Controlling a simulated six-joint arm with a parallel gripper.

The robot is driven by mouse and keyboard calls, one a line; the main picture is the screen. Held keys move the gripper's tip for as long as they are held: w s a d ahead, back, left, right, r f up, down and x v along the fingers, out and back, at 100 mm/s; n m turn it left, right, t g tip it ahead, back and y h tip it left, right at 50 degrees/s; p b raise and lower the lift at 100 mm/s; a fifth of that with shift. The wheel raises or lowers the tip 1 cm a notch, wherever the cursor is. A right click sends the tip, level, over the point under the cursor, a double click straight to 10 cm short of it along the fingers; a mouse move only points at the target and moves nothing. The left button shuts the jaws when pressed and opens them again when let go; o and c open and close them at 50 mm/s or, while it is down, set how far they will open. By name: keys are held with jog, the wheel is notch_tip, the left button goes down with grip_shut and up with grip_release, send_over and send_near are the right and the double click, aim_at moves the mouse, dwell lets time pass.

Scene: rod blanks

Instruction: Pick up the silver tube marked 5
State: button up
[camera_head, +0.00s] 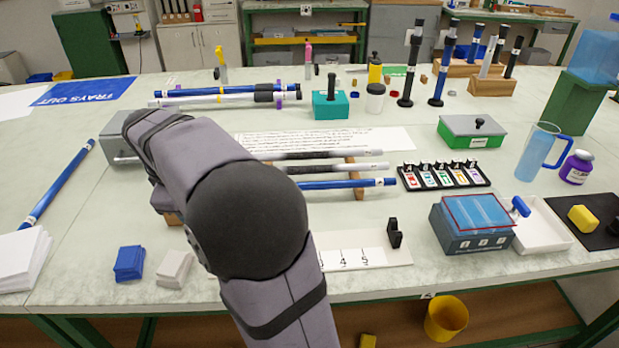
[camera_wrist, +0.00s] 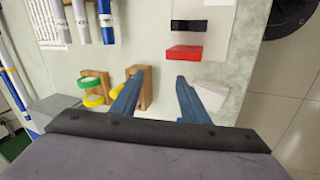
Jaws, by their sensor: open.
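In the head view, a silver tube (camera_head: 345,168) lies on a wooden rack (camera_head: 359,193) between a darker grey tube (camera_head: 318,154) and a blue tube (camera_head: 350,183). My arm covers their left ends. Another silver tube (camera_head: 205,99) lies further back beside a blue one. I cannot read a 5 on any tube. In the wrist view, ends of several tubes (camera_wrist: 80,22) with small marks show at the upper left. My gripper (camera_wrist: 157,78) is open and empty, its two blue fingers apart, to the lower right of those tube ends. The head view hides it behind my arm.
In the wrist view, wooden blocks (camera_wrist: 143,98) with green and yellow rings stand near the left finger. A numbered white board (camera_head: 365,250) lies at the table's front.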

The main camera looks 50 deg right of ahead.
jog(key=w+d+b, duration=0.1)
jog(key=w+d, duration=0.1)
jog(key=d, duration=0.3)
jog(key=g+h+b, duration=0.2)
jog(key=h+b, duration=0.2)
jog(key=b, duration=0.2)
send_near(312, 170)
jog(key=w+a+f, duration=0.1)
jog(key=w+a, duration=0.1)
jog(key=w, duration=0.1)
jog(key=shift+n, duration=0.4)
jog(key=shift+d+r+b+x, duration=0.1)
jog(key=shift+d+b+x, duration=0.05)
jog(key=shift+x, duration=1.1)
jog(key=shift+d+r+b+x, duration=0.1)
jog(key=shift+b+x, duration=0.1)
jog(key=shift+x, duration=1.05)
jog(key=shift+d+r+b+x, duration=0.1)
jog(key=shift+d+b+x, duration=0.05)
jog(key=shift+x, duration=1.15)
jog(key=shift+s, duration=0.25)
jog(key=shift+c, duration=0.2)
grip_shut()
